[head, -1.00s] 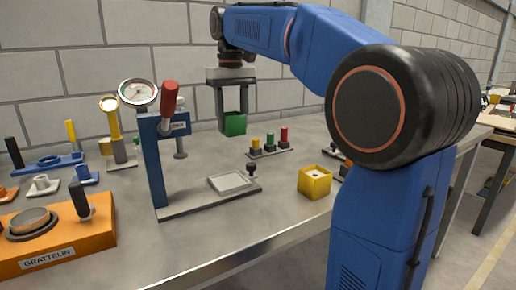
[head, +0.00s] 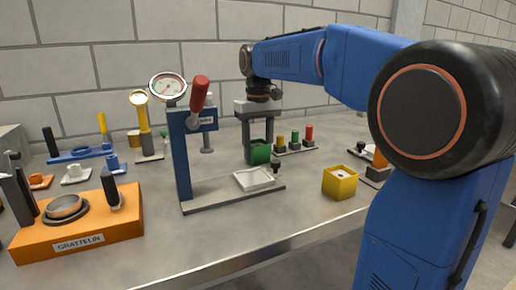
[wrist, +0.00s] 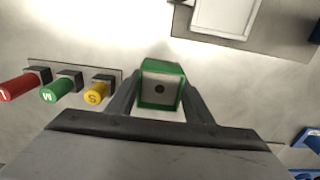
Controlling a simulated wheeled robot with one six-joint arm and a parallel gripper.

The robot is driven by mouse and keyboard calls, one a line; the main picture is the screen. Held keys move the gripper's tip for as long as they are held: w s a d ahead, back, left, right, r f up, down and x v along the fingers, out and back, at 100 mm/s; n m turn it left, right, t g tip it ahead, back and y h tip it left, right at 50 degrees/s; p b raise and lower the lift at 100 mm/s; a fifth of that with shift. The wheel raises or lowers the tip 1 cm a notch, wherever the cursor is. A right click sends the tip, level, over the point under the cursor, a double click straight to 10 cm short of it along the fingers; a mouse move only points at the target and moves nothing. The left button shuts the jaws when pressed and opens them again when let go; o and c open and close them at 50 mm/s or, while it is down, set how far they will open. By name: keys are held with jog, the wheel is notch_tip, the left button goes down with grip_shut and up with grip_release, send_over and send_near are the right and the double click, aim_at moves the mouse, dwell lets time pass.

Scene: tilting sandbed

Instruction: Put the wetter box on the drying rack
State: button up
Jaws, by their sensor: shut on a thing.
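My gripper (head: 258,142) is shut on a green box (head: 260,154), held upright low over the bench behind the press plate; whether it touches the bench I cannot tell. In the wrist view the green box (wrist: 161,84) sits between the fingers, its pale top fill showing a dark round spot. A yellow box (head: 340,184) with pale fill and a dark spot stands on the bench near the front edge, apart from my gripper. Which box is wetter does not show. I cannot make out a drying rack for certain.
A blue press (head: 182,155) with gauge, red handle and white square tray (head: 253,179) stands left of my gripper. Yellow, green and red knobs (head: 294,141) are to the right. An orange GRATTELIN block (head: 80,230) is at front left. Bench between tray and yellow box is clear.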

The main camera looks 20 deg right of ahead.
jog(key=shift+f, duration=0.1)
jog(key=o, duration=1.2)
